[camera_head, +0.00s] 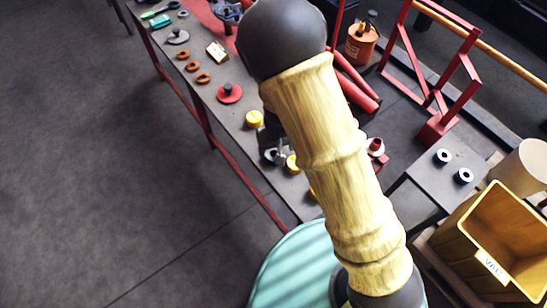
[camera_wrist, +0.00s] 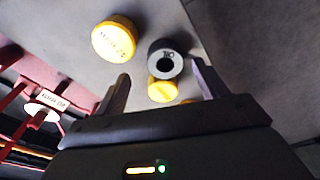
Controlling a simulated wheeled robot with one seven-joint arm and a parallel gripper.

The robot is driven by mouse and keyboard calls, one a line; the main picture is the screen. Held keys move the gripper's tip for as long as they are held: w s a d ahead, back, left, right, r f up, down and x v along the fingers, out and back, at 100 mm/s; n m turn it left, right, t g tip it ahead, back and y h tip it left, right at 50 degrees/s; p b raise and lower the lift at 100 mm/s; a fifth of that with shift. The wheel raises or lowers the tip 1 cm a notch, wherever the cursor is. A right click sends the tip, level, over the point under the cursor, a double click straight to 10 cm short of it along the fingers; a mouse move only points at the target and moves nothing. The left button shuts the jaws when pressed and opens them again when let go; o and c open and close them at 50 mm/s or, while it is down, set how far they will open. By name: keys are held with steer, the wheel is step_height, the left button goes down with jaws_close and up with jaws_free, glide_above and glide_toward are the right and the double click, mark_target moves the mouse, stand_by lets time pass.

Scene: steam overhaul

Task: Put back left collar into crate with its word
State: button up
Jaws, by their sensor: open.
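A dark grey collar (camera_wrist: 166,62) with a pale ring round its hole lies on the bench, seen between and just beyond the fingers of my gripper (camera_wrist: 164,82) in the wrist view. The fingers are apart and nothing is held. In the head view my gripper (camera_head: 272,140) is over the bench, mostly hidden by my arm. Two more dark collars, a back left one (camera_head: 443,156) and a nearer one (camera_head: 464,176), sit on a small grey stand at right. A yellow crate (camera_head: 459,240) stands at lower right, with a white word label (camera_head: 491,265) too small to read surely.
Yellow caps (camera_wrist: 114,40) lie close to the collar under my gripper; another (camera_wrist: 162,88) is between the fingers. The bench (camera_head: 213,101) also holds a red disc (camera_head: 229,93) and orange rings. A red frame (camera_head: 440,110) stands behind. Floor at left is clear.

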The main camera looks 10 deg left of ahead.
mark_target(274, 153)
steer(key=shift+f, duration=0.1)
steer(key=f, duration=0.1)
steer(key=f+b, duration=0.1)
steer(key=f, duration=0.1)
steer(key=w+a+f+b, duration=0.1)
steer(key=f, duration=0.1)
steer(key=shift+a, duration=0.1)
steer(key=shift+s, duration=0.1)
stand_by(0.5)
steer(key=shift+c, duration=0.4)
steer(key=c, duration=1.4)
steer(key=shift+r, duration=0.1)
steer(key=shift+c, duration=0.2)
steer(key=shift+r, duration=0.1)
step_height(274, 153, up, 10)
steer(key=p, duration=0.4)
